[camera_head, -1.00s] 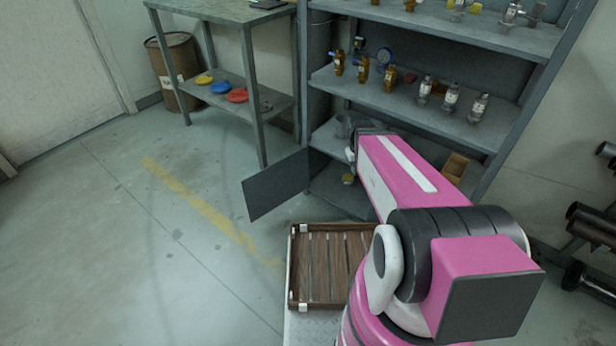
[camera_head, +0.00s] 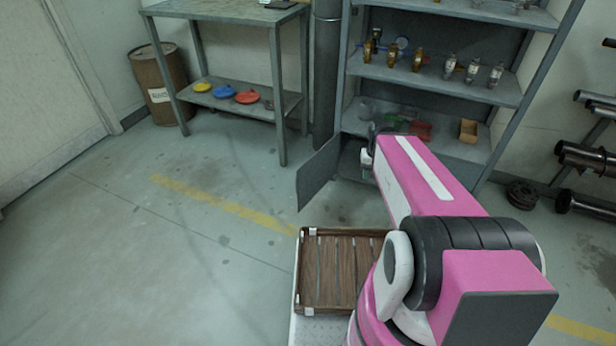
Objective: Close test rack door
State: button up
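The test rack (camera_head: 428,89) is a grey metal shelving unit at the upper right. Its door (camera_head: 318,172) is a small grey panel at the lower left of the rack, and it stands swung open, out toward the floor. My pink arm reaches toward the rack's lower part from the lower right.
A wooden crate (camera_head: 345,309) lies on my base. Several valves and fittings stand on the rack's shelves. A grey table (camera_head: 229,18) with coloured discs and a brown barrel (camera_head: 157,84) stand at the upper left. Pipes (camera_head: 586,158) lie at the right. The left floor is clear.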

aim_at(311, 177)
jog(key=j+z, duration=0.2)
jog(key=j, duration=0.35)
jog(key=j+z, duration=0.2)
jog(key=j, duration=0.35)
jog(key=k+j+z, duration=0.2)
jog(key=j, duration=0.3)
jog(key=j+z, duration=0.2)
jog(key=j, duration=0.35)
jog(key=i+j+z, duration=0.15)
jog(key=j, duration=0.25)
jog(key=i+j+z, duration=0.1)
jog(key=j, duration=0.3)
jog(key=i+j+z, duration=0.15)
jog(key=j, duration=0.25)
jog(key=k+j, duration=0.1)
jog(key=k, duration=0.3)
jog(key=k+j+z, duration=0.1)
jog(key=k+j, duration=0.05)
jog(key=j, duration=0.1)
